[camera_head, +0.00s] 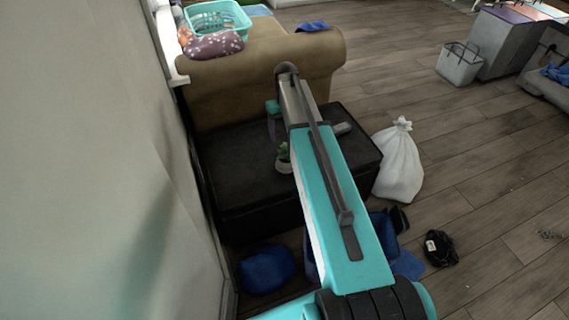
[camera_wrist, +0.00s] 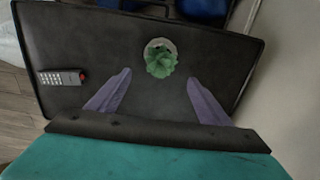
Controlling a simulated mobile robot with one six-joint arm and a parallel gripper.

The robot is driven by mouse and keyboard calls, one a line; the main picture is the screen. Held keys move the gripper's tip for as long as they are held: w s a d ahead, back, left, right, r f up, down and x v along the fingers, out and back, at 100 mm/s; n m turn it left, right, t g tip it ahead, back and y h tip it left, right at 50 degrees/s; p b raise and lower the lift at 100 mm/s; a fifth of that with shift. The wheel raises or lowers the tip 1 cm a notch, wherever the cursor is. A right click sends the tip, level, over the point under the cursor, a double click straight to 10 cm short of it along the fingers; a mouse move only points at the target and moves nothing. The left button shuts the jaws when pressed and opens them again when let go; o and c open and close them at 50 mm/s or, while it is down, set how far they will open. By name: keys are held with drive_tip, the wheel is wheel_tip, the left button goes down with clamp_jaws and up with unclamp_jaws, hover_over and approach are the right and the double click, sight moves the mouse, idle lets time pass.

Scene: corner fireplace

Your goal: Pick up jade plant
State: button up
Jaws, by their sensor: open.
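The jade plant (camera_wrist: 161,63) is a small green plant in a pale round pot, standing on a dark low table or chest. In the head view the jade plant (camera_head: 283,158) shows just left of my arm, partly hidden by it. My gripper (camera_wrist: 158,79) shows in the wrist view as two purple fingers spread wide, empty. The plant appears between and a little beyond the fingertips, with no visible contact. In the head view most of my gripper is hidden behind my arm.
The dark chest top (camera_head: 230,170) bears a grey remote (camera_wrist: 62,78). A brown sofa (camera_head: 250,70) stands behind the chest and a wall (camera_head: 90,150) runs along the left. A white bag (camera_head: 399,165) sits at its right. Blue cloth items (camera_head: 267,270) lie in front.

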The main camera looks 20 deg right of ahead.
sight(285, 146)
drive_tip(key=shift+f, duration=0.15)
wheel_tip(285, 146, down, 8)
drive_tip(key=shift+f, duration=0.2)
idle(0.4)
drive_tip(key=shift+s+f, duration=0.15)
drive_tip(key=shift+f, duration=1.15)
drive_tip(key=shift+s+f, duration=0.15)
drive_tip(key=shift+f, duration=1.15)
drive_tip(key=c, duration=1.2)
drive_tip(key=shift+r, duration=0.15)
